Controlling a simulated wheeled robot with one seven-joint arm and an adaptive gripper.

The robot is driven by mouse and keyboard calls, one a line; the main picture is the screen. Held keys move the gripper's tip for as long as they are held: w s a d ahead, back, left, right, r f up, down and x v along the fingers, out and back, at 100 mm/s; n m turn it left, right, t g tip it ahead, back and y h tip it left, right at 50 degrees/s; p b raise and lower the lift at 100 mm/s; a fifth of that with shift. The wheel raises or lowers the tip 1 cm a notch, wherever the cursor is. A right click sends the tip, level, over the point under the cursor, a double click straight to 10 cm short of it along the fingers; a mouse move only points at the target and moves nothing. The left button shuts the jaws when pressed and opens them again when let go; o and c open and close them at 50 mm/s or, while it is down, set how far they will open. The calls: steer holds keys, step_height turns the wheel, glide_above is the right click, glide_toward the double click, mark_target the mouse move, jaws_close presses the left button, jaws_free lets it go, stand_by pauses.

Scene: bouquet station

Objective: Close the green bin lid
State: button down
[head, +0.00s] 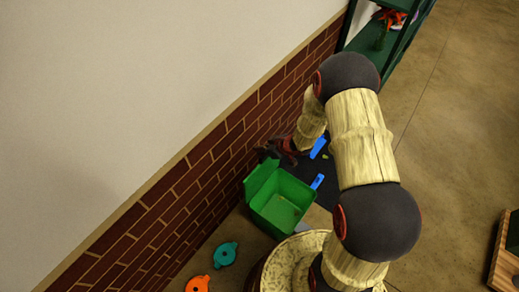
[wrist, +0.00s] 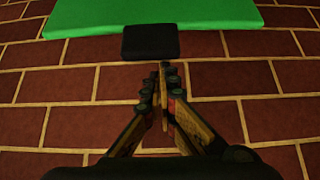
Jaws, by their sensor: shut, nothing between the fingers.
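The green bin (head: 283,212) stands on the floor by the brick wall, its inside showing from above. Its green lid (head: 261,176) is raised on the wall side, so the bin is open. In the wrist view a green panel that looks like the lid (wrist: 200,14) spans the top, with a black tab (wrist: 150,42) at its lower edge. My gripper (wrist: 163,70) is shut and empty, its fingertips just below the tab in the picture. Whether they touch it, I cannot tell. In the head view my gripper (head: 272,150) is dark and small, beyond the lid near the wall.
The brick wall (head: 190,190) runs close behind the bin. Two blue pieces (head: 318,148) (head: 317,181) show near a dark mat (head: 322,190). A teal disc (head: 225,254) and an orange disc (head: 198,284) lie on the floor. A dark green shelf (head: 377,48) stands at the top.

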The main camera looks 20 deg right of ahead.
steer(key=s+d+f+t+y+b, duration=0.1)
steer(key=s+d+f, duration=0.3)
steer(key=s+d, duration=0.45)
steer(key=s+d+f+t+y+b, duration=0.1)
steer(key=s+d+f, duration=0.45)
steer(key=s, duration=0.55)
steer(key=s+d+f+b, duration=0.2)
steer(key=s+f, duration=0.1)
steer(key=f, duration=0.5)
steer(key=s+d+f+t+b, duration=0.1)
steer(key=s+d+f+b, duration=0.1)
steer(key=f, duration=0.6)
steer(key=s+d+f+b, duration=0.2)
steer(key=s+d+f, duration=0.1)
steer(key=f, duration=0.5)
steer(key=shift+s+t+y, duration=0.3)
steer(key=shift+s, duration=0.6)
steer(key=shift+f, duration=0.15)
